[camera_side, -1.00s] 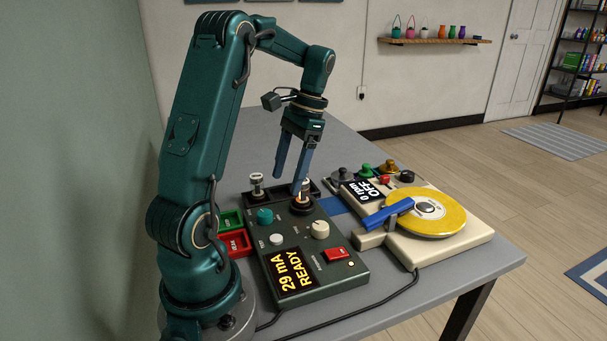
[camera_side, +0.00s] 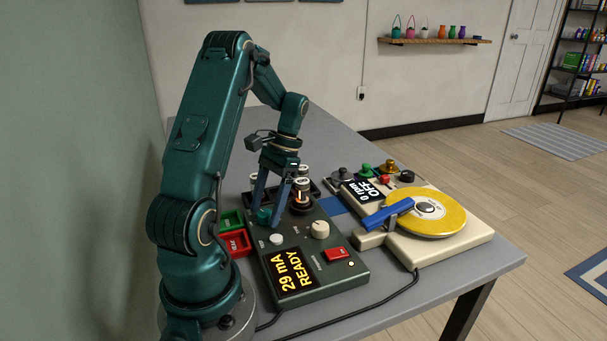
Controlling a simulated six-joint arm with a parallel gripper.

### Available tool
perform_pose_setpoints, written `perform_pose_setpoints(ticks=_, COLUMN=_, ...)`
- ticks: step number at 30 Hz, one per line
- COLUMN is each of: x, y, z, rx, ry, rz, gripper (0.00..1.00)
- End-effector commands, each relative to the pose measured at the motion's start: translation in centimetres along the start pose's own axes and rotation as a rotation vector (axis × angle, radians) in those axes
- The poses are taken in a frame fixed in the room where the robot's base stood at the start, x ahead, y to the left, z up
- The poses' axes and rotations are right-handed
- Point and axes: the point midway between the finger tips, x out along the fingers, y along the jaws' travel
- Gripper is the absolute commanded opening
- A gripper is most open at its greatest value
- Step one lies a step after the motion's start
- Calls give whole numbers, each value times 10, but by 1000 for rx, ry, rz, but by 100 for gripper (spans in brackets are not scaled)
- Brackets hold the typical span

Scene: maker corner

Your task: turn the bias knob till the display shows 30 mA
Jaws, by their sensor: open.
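The dark tester box (camera_side: 325,283) has a display (camera_side: 289,274) that reads "29 mA" and "READY" in orange. A teal knob (camera_side: 264,216) sits at its upper left and a cream knob (camera_side: 320,229) at its right. The small labels by the knobs are too small to read, so I cannot tell which one is marked bias. My gripper (camera_side: 265,217) points down at the teal knob, with its blue fingers open on either side of it. I cannot tell whether they touch it. My fingers partly hide the box's back left part.
A glowing tube (camera_side: 301,191) stands in a socket close to the right of my gripper. A white button (camera_side: 276,239) and a red switch (camera_side: 336,255) are on the box. Green (camera_side: 232,220) and red bins (camera_side: 237,243) stand left; a yellow-disc turntable (camera_side: 430,212) stands right.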

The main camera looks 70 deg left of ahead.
Motion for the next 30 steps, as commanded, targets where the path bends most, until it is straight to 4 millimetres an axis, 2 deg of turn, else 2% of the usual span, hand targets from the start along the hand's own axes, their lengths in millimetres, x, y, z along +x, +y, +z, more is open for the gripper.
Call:
perform_pose_setpoints(ticks=2, x=0, y=0, z=0, rx=0, ry=0, rz=0, gripper=71)
perform_pose_setpoints(ticks=5, x=0, y=0, z=0, rx=0, ry=0, rz=0, gripper=37)
perform_pose_setpoints(ticks=6, x=0, y=0, z=0, rx=0, ry=0, rz=0, gripper=22)
perform_pose_setpoints(ticks=8, x=0, y=0, z=0, rx=0, ry=0, rz=0, gripper=0)
perform_pose_setpoints(ticks=11, x=0, y=0, z=0, rx=5, ry=0, rz=-2, gripper=0)
perform_pose_setpoints(ticks=18, x=-1, y=2, z=0, rx=186, ry=0, rz=-77, gripper=0)
perform_pose_setpoints(ticks=26, x=-1, y=2, z=0, rx=195, ry=1, rz=-80, gripper=0)
perform_pose_setpoints(ticks=27, x=-1, y=2, z=0, rx=195, ry=0, rz=-80, gripper=53)
perform_pose_setpoints(ticks=28, x=-1, y=2, z=0, rx=195, ry=0, rz=-80, gripper=64)
perform_pose_setpoints(ticks=29, x=-1, y=1, z=0, rx=195, ry=0, rz=-80, gripper=71)
perform_pose_setpoints(ticks=30, x=-1, y=1, z=0, rx=195, ry=0, rz=-80, gripper=71)
